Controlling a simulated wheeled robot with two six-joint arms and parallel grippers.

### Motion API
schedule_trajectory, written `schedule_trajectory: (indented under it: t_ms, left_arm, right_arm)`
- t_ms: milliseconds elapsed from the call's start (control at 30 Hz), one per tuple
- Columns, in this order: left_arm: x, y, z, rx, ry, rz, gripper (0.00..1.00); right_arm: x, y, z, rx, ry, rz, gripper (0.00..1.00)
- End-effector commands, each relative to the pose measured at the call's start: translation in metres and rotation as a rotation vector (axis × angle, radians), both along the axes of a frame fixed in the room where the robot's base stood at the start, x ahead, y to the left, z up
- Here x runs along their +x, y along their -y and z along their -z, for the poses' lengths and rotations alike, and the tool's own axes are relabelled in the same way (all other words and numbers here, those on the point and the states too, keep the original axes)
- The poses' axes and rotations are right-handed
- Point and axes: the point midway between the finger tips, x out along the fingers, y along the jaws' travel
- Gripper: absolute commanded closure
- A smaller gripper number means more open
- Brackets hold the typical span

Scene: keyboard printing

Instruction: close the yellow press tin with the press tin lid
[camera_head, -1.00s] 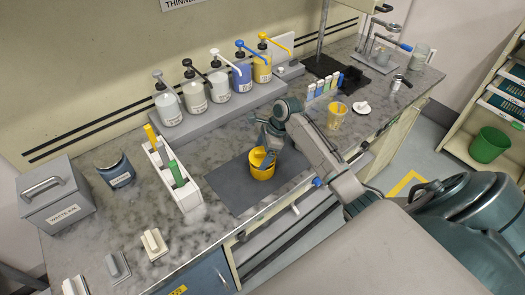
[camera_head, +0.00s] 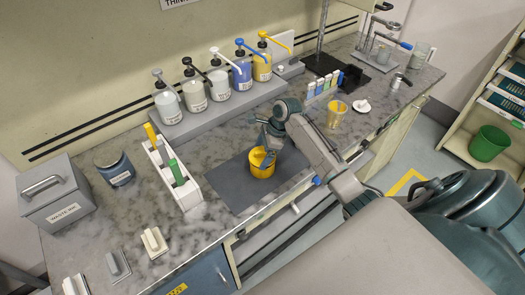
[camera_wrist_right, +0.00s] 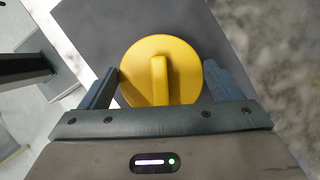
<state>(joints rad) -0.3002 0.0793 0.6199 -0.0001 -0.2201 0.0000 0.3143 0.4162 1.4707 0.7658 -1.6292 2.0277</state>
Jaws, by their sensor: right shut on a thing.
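The yellow press tin (camera_head: 262,172) stands on the dark grey mat (camera_head: 232,187) in the middle of the counter. My right gripper (camera_head: 265,153) is right over it, pointing down. In the right wrist view, the round yellow press tin lid (camera_wrist_right: 183,75) with its raised bar lies between the two fingers of my right gripper (camera_wrist_right: 160,88), which is shut on it. The lid is at the tin's top; whether it is fully seated I cannot tell. The lid hides the tin below it in the wrist view. My left gripper is not in view.
Several pump bottles (camera_head: 219,86) stand on a grey riser behind the mat. A white rack (camera_head: 188,197) is to the left and a yellow cup (camera_head: 336,118) to the right. A waste ink box (camera_head: 57,198) stands far left. The mat around the tin is clear.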

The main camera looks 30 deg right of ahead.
Motion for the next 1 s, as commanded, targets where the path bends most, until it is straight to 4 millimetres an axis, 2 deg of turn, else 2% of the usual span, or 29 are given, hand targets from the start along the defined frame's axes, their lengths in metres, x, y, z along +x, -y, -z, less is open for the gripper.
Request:
schedule_trajectory:
  t_ms: [533,967,1000]
  left_arm:
    - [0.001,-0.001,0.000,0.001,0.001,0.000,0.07]
    - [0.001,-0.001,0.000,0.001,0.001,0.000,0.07]
    - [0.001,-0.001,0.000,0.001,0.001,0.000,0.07]
  right_arm:
    - [0.000,0.000,0.001,0.000,-0.001,0.000,0.36]
    - [0.000,0.000,0.014,0.000,-0.002,0.000,0.36]
    - [0.000,0.000,0.013,-0.001,-0.001,0.000,0.06]
